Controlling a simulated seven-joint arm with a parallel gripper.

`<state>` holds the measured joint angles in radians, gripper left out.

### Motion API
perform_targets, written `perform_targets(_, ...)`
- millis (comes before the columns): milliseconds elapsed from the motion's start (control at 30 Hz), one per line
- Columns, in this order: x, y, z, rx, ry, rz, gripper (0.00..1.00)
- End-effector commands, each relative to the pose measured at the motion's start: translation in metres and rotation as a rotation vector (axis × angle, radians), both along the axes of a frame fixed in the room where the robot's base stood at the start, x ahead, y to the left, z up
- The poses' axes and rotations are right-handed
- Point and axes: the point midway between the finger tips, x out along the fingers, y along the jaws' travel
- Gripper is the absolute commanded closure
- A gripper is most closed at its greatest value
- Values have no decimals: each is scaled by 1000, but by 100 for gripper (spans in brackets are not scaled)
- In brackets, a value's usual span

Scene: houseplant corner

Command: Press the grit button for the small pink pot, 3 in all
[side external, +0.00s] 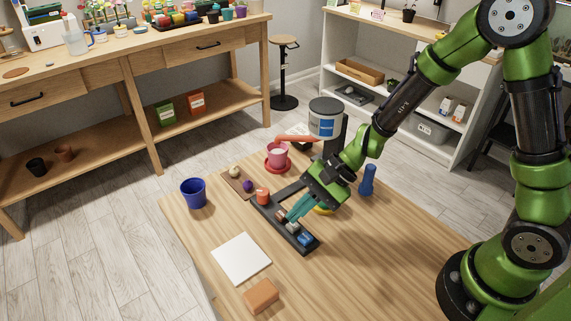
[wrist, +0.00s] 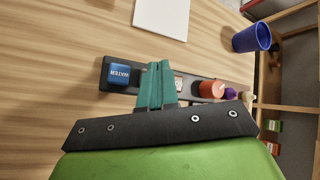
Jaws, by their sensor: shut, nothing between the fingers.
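The pink pot (side external: 277,157) stands on a red saucer (side external: 275,169) near the far end of the table, under the orange spout (side external: 293,138) of a grey-and-white dispenser (side external: 325,121). A dark button strip (side external: 268,212) lies in front. It carries a red-orange button (side external: 263,196), a blue button (side external: 304,239) and small ones between. In the wrist view the blue button (wrist: 121,74) reads WATER and the red one (wrist: 211,89) shows no legible label. My gripper (side external: 291,216) is shut and empty, its teal fingertips (wrist: 160,66) over the strip's middle, partly hiding a pale button (wrist: 178,84). Contact and the grit label cannot be told.
A blue pot (side external: 194,193), a white sheet (side external: 241,258) and an orange-brown block (side external: 261,296) are on the table's left side. A small board (side external: 237,182) with a purple ball lies beyond the strip. A blue bottle-like thing (side external: 367,180) stands right of my gripper.

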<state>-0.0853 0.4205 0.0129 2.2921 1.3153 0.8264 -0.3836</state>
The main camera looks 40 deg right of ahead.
Motion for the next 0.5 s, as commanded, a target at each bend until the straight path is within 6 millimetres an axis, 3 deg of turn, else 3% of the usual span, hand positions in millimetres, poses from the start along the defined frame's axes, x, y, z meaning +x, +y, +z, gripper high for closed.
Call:
perform_targets(233,0,0,3,1,-1,-1,100)
perform_targets(500,0,0,28,0,-4,1,100)
